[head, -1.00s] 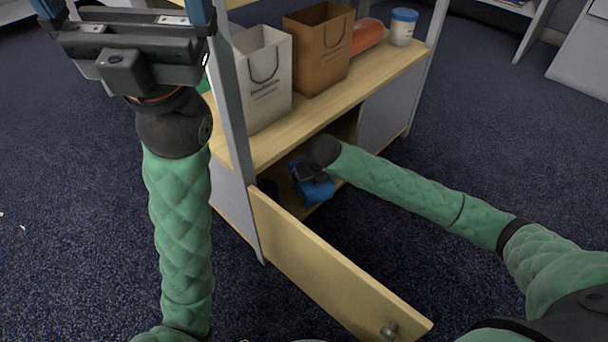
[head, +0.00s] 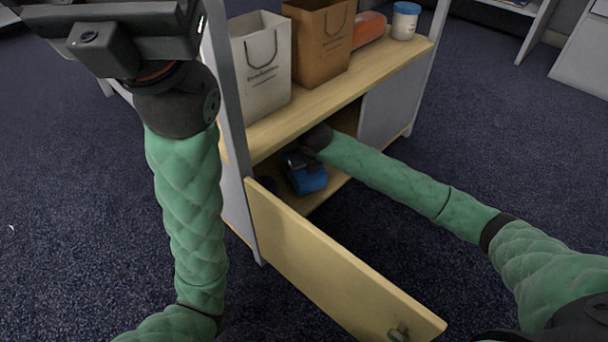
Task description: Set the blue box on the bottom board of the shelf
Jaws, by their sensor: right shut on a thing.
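The blue box (head: 309,181) is inside the lower compartment of the shelf, at its open front. My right gripper (head: 298,164) is shut on it from above and behind; the fingers are partly hidden by the dark wrist. The bottom board (head: 328,189) of the shelf shows as a pale strip beside and below the box. I cannot tell whether the box touches the board. My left gripper (head: 130,20) is raised at the upper left, cut off by the top edge, so its fingertips are out of view.
A wooden door (head: 330,265) hangs open towards me from the compartment's left side. On the board above stand a white paper bag (head: 262,75), a brown paper bag (head: 320,50), an orange thing (head: 369,29) and a white tub with a blue lid (head: 404,22).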

